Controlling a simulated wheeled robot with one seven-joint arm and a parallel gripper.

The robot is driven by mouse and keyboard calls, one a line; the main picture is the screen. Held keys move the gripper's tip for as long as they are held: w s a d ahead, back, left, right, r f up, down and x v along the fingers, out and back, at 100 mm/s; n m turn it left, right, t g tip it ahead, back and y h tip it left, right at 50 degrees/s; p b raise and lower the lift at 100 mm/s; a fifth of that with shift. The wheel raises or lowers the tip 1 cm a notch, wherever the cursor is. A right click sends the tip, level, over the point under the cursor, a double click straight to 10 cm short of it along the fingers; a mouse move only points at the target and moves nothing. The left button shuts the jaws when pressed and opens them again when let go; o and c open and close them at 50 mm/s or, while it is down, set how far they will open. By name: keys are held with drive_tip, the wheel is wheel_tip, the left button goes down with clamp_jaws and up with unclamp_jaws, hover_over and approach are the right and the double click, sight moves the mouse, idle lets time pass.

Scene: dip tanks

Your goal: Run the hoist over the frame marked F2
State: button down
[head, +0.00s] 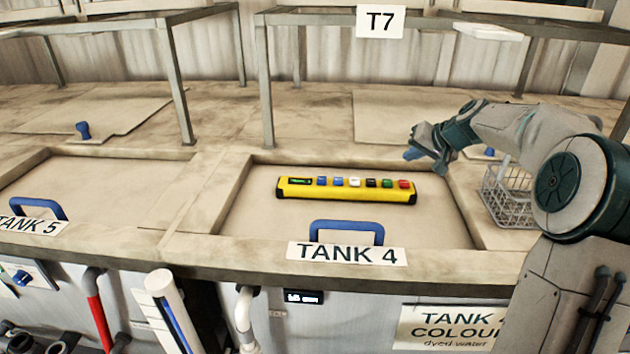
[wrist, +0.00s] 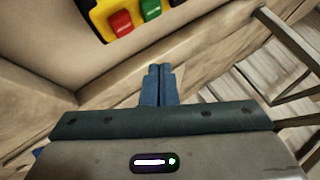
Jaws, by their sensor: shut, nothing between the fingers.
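A yellow control pendant (head: 346,196) with black ends lies on the lid of Tank 4 (head: 240,215). It has a small dark display at its left and a row of blue, white, black, green and red buttons. Its red-and-green end (wrist: 130,36) shows at the top of the wrist view. My gripper (head: 411,154) is shut and empty, above and behind the pendant's right end in the head view. Its blue fingertips (wrist: 158,72) are together in the wrist view and apart from the pendant. The hoist and the named frame cannot be made out in these views.
A blue handle (head: 346,227) stands at the lid's front. A wire basket (head: 508,196) is right of the tank, close to my arm. Metal stands rise behind, one with a T7 sign (head: 380,21). Tank 5's lid (head: 95,190) is at left.

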idle(0.7)
drive_tip(key=shift+s+a, duration=0.15)
drive_tip(key=s+a+f+n+g+h, duration=0.1)
drive_tip(key=s+f+g+h, duration=0.1)
drive_tip(key=s, duration=1.8)
drive_tip(key=s+a+f+g+h, duration=0.1)
drive_tip(key=s+f+g+h, duration=0.1)
drive_tip(key=s, duration=1.9)
wheel_tip(320, 180, down, 2)
drive_tip(key=shift+f+n+h, duration=0.1)
drive_tip(key=shift+n+h, duration=0.3)
drive_tip(key=shift+h, duration=0.3)
drive_tip(key=shift+a, duration=0.15)
